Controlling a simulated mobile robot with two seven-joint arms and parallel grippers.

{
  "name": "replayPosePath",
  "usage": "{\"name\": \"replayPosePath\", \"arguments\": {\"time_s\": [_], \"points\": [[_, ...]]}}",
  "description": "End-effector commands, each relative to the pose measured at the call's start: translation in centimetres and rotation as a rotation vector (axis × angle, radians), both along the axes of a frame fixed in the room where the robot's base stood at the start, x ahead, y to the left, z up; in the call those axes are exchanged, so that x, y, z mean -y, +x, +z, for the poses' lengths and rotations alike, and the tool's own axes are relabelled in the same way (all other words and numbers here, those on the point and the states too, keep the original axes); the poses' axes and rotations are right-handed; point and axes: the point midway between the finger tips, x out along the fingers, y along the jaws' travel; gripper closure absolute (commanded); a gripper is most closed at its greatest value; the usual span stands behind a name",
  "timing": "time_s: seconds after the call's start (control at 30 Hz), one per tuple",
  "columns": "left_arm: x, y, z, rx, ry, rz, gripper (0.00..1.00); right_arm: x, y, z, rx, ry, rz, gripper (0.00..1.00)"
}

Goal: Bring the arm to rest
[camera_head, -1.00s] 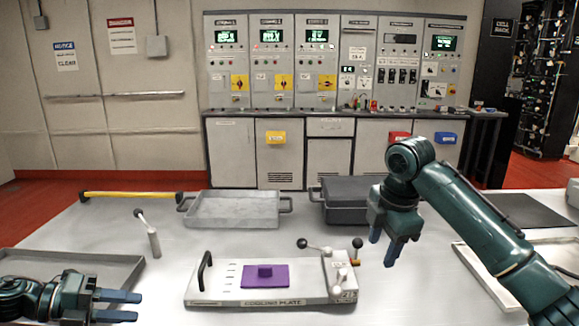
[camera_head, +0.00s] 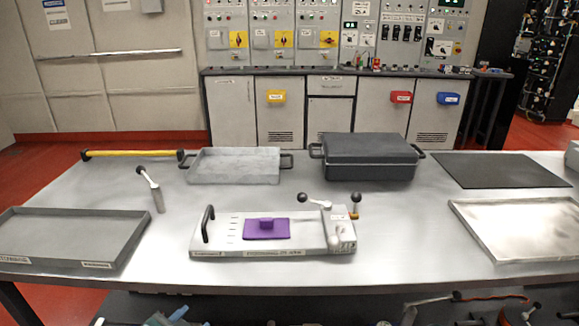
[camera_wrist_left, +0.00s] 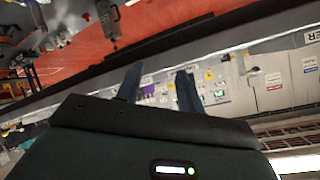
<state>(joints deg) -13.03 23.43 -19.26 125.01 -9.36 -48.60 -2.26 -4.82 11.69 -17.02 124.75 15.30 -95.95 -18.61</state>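My left gripper (camera_wrist_left: 160,70) shows in the left wrist view with its two blue-grey fingers apart and nothing visible between them. Bluish parts at the bottom edge of the head view may belong to it, but I cannot be sure. My right gripper and arm are out of view. On the table (camera_head: 400,225), the cooling plate (camera_head: 290,253) stands near the front middle.
Empty grey trays lie at the left (camera_head: 62,236) and middle back (camera_head: 234,166). A dark lidded case (camera_head: 370,158), a black mat (camera_head: 505,170) and a pale tray (camera_head: 525,228) are further right. A handled tool (camera_head: 157,196) stands at left. Clutter lies below the table.

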Motion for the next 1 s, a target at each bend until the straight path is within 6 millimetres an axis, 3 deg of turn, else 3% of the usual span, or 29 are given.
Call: {"name": "replayPosePath", "arguments": {"time_s": [0.03, 0.2, 0.63, 1.0], "points": [[-0.3, -2.1, -1.0, -0.092, -0.042, 0.062, 0.62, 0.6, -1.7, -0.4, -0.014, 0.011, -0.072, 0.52], [-1.3, -7.4, -3.1, -0.328, -0.121, 0.203, 0.62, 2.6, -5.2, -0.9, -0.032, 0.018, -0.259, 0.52], [-2.1, -18.8, -4.7, -0.755, -0.237, 0.416, 0.62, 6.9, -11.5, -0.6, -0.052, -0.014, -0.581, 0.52], [-0.2, -15.6, -4.4, -0.589, -0.299, 0.327, 0.62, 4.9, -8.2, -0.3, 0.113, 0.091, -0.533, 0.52]]}}
